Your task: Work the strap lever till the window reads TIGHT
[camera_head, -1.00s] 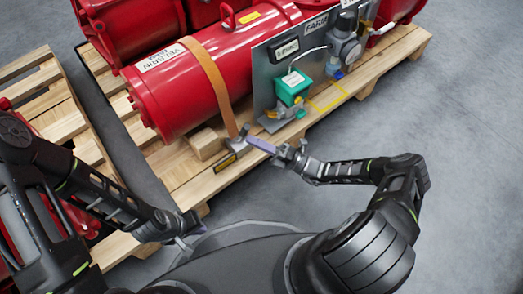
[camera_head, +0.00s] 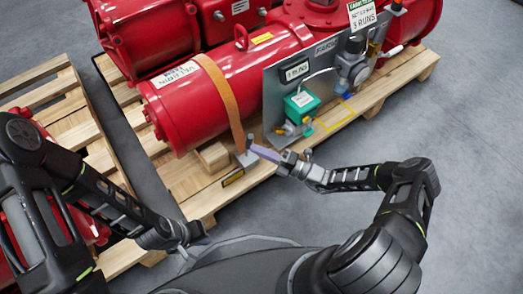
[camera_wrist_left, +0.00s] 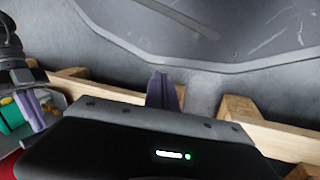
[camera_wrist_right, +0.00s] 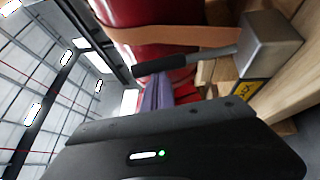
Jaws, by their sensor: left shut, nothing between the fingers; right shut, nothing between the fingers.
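The strap lever shows in the right wrist view as a black grip (camera_wrist_right: 160,65) on a grey shaft, running to a grey ratchet block (camera_wrist_right: 270,42). An orange strap (camera_head: 222,88) goes over the red cylinder down to that block. The yellow-edged window (camera_wrist_right: 247,90) on the block is partly cut off; the letters "ACK" show. My right gripper (camera_head: 262,152) is shut and empty, its purple fingers just beside the black grip; I cannot tell if they touch. My left gripper (camera_head: 198,240) is shut and empty, low in front of my body, away from the lever.
The red cylinder (camera_head: 185,100) lies on a wooden pallet (camera_head: 200,205). A grey panel (camera_head: 273,92) with a green box (camera_head: 301,104) stands right of the strap. A second pallet (camera_head: 50,98) is at the left. Grey floor (camera_head: 450,135) is clear at the right.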

